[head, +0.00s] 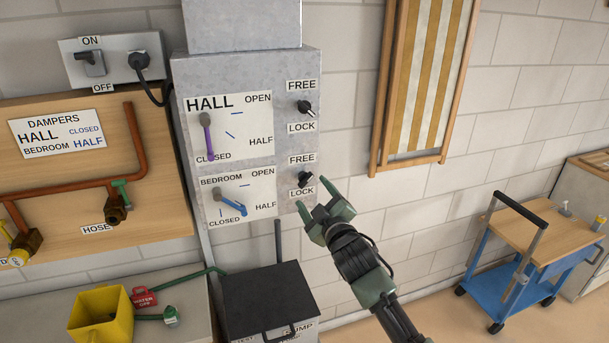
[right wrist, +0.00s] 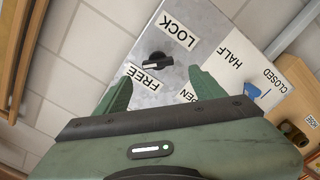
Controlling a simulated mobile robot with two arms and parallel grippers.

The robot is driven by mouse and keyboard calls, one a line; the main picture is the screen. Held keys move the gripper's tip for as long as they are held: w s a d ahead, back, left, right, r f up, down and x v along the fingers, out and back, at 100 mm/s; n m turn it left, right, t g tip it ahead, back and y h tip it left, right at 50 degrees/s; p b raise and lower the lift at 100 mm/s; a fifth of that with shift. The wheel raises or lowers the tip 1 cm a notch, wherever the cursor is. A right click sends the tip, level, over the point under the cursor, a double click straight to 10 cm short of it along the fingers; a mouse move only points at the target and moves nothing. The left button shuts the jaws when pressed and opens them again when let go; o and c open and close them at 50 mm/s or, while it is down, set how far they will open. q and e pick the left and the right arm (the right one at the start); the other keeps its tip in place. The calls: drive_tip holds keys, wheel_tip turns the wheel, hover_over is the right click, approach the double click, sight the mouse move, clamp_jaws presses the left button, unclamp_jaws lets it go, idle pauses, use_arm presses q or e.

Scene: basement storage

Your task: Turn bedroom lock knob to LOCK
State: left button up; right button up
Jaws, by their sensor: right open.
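The bedroom lock knob (head: 305,180) is small and black, on the right side of the grey control box, between a FREE label (head: 301,159) above and a LOCK label (head: 302,192) below. The knob also shows in the right wrist view (right wrist: 155,60), with a pale mark on its bar. I cannot tell exactly where it points. My right gripper (head: 317,195) is open and empty, just below and right of the knob. In the wrist view its fingers (right wrist: 161,80) stand apart on either side, with the knob just beyond the tips. My left gripper is not in view.
The hall lock knob (head: 304,107) sits above. The purple hall lever (head: 207,135) and blue bedroom lever (head: 231,203) are to the left. A black-lidded box (head: 265,298) stands below. A folded striped chair (head: 422,80) hangs to the right; a blue cart (head: 535,255) stands farther right.

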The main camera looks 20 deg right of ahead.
sight(306, 182)
drive_tip(key=w+p, duration=0.1)
drive_tip(key=w, duration=0.5)
drive_tip(key=shift+w+d+p, duration=0.1)
drive_tip(key=shift+w+p, duration=0.1)
drive_tip(key=shift+p, duration=0.15)
drive_tip(key=shift+w, duration=0.75)
drive_tip(key=shift+f, duration=0.1)
drive_tip(key=c, duration=1.4)
